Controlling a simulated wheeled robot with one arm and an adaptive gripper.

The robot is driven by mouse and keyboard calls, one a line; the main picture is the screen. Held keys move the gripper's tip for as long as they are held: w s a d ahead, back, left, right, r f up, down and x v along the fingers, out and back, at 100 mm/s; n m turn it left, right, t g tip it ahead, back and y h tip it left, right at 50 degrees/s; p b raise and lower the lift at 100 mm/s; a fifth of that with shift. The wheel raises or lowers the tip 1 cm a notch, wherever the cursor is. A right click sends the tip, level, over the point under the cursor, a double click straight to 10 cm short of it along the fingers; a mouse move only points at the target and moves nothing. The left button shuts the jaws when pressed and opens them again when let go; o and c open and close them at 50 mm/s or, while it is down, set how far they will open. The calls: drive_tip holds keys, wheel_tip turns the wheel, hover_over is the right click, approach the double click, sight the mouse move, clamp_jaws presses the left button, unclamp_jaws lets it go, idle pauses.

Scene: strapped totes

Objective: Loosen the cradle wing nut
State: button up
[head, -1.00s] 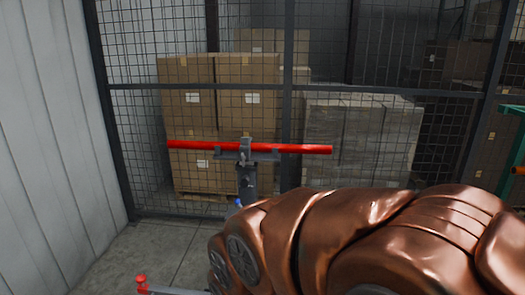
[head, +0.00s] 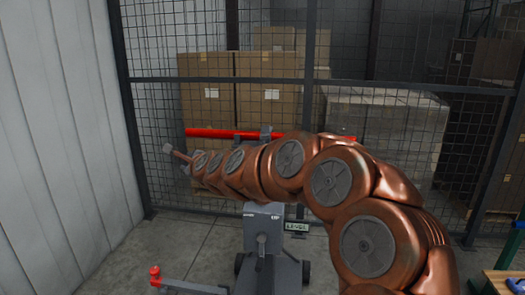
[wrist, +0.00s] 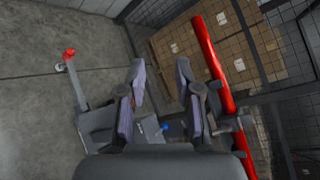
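A red bar (head: 215,132) rests in a grey cradle on top of a grey stand (head: 263,225). In the wrist view the red bar (wrist: 212,62) runs along the right, with the dark cradle clamp (wrist: 235,124) beside it. I cannot make out the wing nut for certain. A small blue part (wrist: 165,127) shows low between my fingers. My gripper (wrist: 161,84) is open, with nothing between its fingertips. In the head view my arm crosses in front of the stand and hides part of the cradle and bar.
A low arm with a red knob (head: 155,275) sticks out left of the stand's base. A small "LEVEL" sign (head: 297,227) is beside the stand. Behind is a mesh fence (head: 390,92) with stacked cartons (head: 265,105). A white corrugated wall (head: 55,130) closes off the left.

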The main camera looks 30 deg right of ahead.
drive_tip(key=w+d+m+t+h+b, duration=0.1)
drive_tip(key=w+d+m+h, duration=0.35)
drive_tip(key=d+m, duration=0.45)
drive_tip(key=m+g+h+b, duration=0.1)
drive_tip(key=m+g+h, duration=0.1)
drive_tip(key=m+h, duration=0.65)
approach(263, 142)
drive_tip(key=w+d+y, duration=0.1)
drive_tip(key=d, duration=0.1)
drive_tip(key=shift+m, duration=0.25)
drive_tip(key=shift+p+x, duration=0.6)
drive_tip(key=shift+x, duration=1.65)
drive_tip(key=shift+p+x, duration=0.3)
drive_tip(key=shift+x, duration=0.75)
drive_tip(key=shift+w+d, duration=0.1)
drive_tip(key=shift+w, duration=0.45)
drive_tip(key=shift+c, duration=0.2)
clamp_jaws()
